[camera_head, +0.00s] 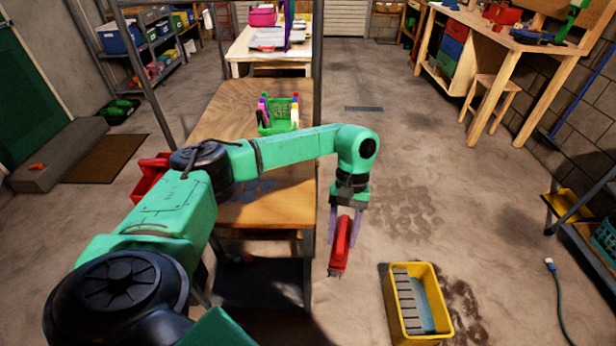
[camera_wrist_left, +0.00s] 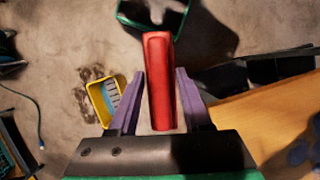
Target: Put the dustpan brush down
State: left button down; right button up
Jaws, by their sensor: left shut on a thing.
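The dustpan brush (camera_head: 341,246) is red with dark bristles at its lower end. My left gripper (camera_head: 345,226) is shut on it and holds it in the air, hanging down, just off the right edge of the wooden table (camera_head: 265,216). In the left wrist view the red brush (camera_wrist_left: 158,80) lies between the two purple fingers of my left gripper (camera_wrist_left: 160,98). Nothing is seen under the brush but floor. My right gripper is in neither view.
A yellow bin (camera_head: 445,325) with a grey slatted piece stands on the floor right of the brush. A green basket (camera_head: 277,118) with bottles is on the table. A red container (camera_head: 150,172) is at the table's left. Floor to the right is mostly clear.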

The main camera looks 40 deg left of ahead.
aim_at(345, 218)
pick_arm(q)
jog(key=w+a+r+n, duration=0.1)
jog(key=n, duration=0.1)
jog(key=w+a+r+n+t+h, duration=0.1)
jog(key=w+r+n, duration=0.1)
jog(key=w+a+r+n+h, duration=0.1)
jog(key=n, duration=0.1)
jog(key=shift+w+a+r+n+t, duration=0.1)
jog(key=shift+w+r+n+t, duration=0.2)
jog(key=shift+w+t, duration=0.1)
jog(key=w+a+r+n+t+y, duration=0.2)
jog(key=w+a+r+n+t, duration=0.15)
jog(key=a+r+n, duration=0.85)
jog(key=w+a+r+n+t+y, duration=0.25)
jog(key=a+r+n+t, duration=0.35)
jog(key=n, duration=0.9)
jog(key=f+g, duration=0.1)
jog(key=f, duration=0.5)
jog(key=f+b, duration=0.1)
jog(key=f, duration=0.5)
jog(key=s+f+g, duration=0.1)
jog(key=f, duration=0.6)
jog(key=shift+d+n+g+y, duration=0.15)
jog(key=shift+n+g+y, duration=0.1)
jog(key=shift+n+g, duration=0.1)
jog(key=shift+c, duration=1.7)
grip_release()
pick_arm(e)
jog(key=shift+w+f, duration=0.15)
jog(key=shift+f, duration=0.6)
